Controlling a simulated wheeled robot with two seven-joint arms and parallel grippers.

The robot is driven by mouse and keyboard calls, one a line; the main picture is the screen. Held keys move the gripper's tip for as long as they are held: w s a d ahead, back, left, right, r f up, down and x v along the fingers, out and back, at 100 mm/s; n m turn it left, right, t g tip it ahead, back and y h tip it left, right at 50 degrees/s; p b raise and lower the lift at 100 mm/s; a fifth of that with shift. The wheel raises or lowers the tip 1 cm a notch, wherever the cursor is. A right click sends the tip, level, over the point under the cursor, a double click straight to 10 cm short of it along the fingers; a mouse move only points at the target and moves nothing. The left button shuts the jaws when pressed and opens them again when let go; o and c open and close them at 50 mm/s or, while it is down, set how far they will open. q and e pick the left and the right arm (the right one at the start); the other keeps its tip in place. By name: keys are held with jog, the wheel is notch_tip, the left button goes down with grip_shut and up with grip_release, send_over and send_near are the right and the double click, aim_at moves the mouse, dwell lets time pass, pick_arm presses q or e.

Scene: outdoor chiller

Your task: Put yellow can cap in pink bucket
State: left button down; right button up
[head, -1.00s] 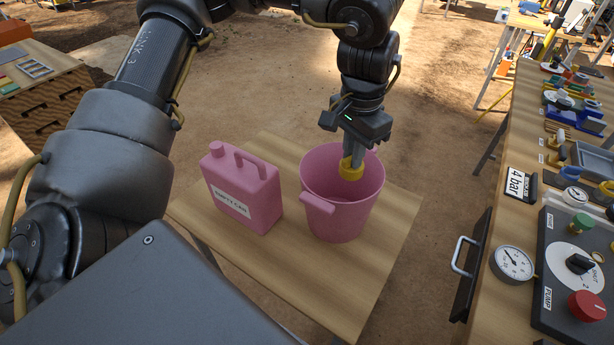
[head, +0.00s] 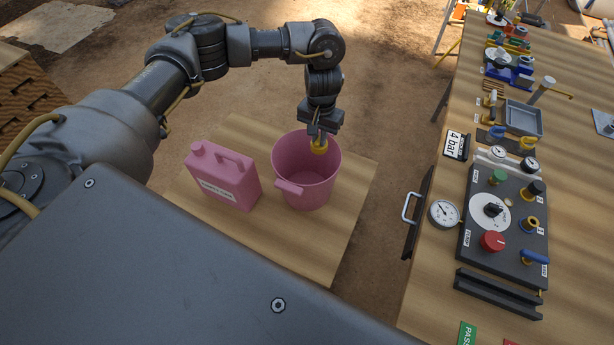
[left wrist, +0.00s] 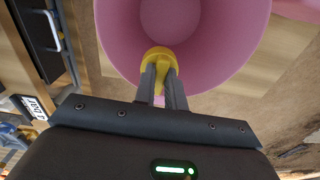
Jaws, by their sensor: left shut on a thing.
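The yellow can cap (head: 319,146) is held between the fingertips of my left gripper (head: 316,138). It also shows in the left wrist view (left wrist: 159,60), gripped by both fingers. The pink bucket (head: 290,192) stands upright on a small wooden table. The cap is over the bucket's opening, near its far rim. How deep the cap sits relative to the rim is hard to tell. In the left wrist view the bucket (left wrist: 225,45) opens in front of the fingers. My right gripper is not in view.
A pink jerrycan (head: 224,178) with a white label stands left of the bucket on the wooden table (head: 300,240). A long workbench (head: 425,290) with a gauge (head: 443,213), a pump panel (head: 515,240) and a grey tray (head: 523,117) runs along the right.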

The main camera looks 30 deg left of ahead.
aim_at(312, 150)
pick_arm(q)
jog(key=shift+n, duration=0.3)
jog(key=f, duration=0.2)
jog(key=s+a+f, duration=0.1)
jog(key=f, duration=0.4)
jog(key=shift+s+a, duration=0.15)
jog(key=shift+a, duration=0.15)
notch_tip(312, 150, down, 7)
jog(key=shift+f+b, duration=0.15)
jog(key=shift+b, duration=0.95)
notch_tip(312, 150, down, 4)
jog(key=b, duration=0.2)
jog(key=shift+s+b, duration=0.1)
jog(key=shift+b, duration=0.3)
jog(key=shift+a, duration=0.1)
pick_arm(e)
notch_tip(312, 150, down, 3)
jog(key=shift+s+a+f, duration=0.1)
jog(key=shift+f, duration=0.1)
pick_arm(q)
jog(key=c, duration=1.5)
grip_release()
jog(key=shift+o, duration=0.2)
